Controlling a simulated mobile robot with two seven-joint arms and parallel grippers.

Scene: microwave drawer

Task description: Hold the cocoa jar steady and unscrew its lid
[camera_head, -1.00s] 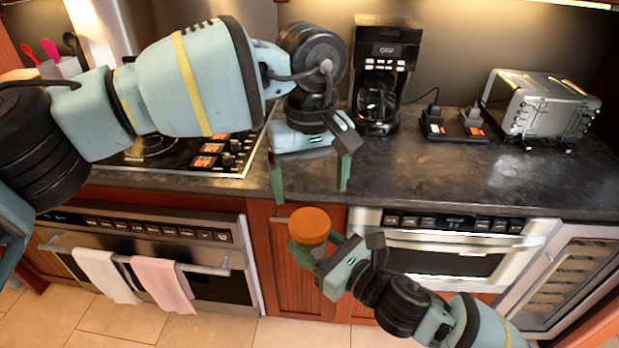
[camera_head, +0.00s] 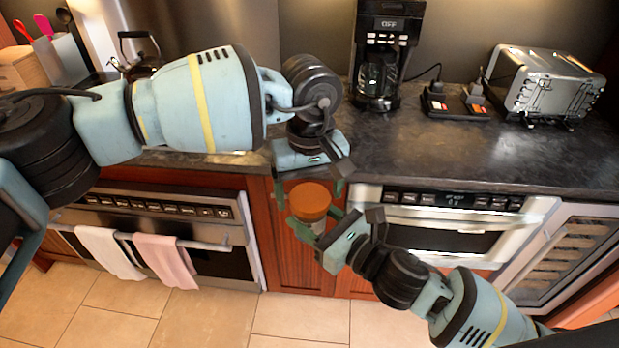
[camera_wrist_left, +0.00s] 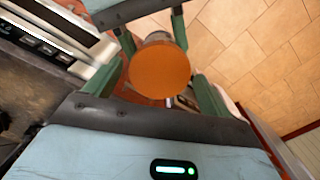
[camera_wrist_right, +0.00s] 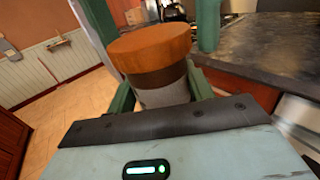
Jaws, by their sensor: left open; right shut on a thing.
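The cocoa jar has a clear body (camera_wrist_right: 163,95) and a wide orange lid (camera_head: 310,201), which is on top of it. The jar is upright in the air in front of the counter. My right gripper (camera_head: 318,238) is shut on the jar body below the lid. My left gripper (camera_head: 308,190) is open and points down from above, its green fingers on either side of the lid. In the left wrist view the lid (camera_wrist_left: 160,70) lies between the open fingers, with gaps beside it. In the right wrist view the lid (camera_wrist_right: 150,47) is whole, with left fingers near it.
The dark counter (camera_head: 450,145) is behind the jar, with a coffee maker (camera_head: 383,60), a small black stand (camera_head: 455,103) and a silver toaster oven (camera_head: 545,85). Ovens with towels (camera_head: 165,260) stand below. The tiled floor is clear.

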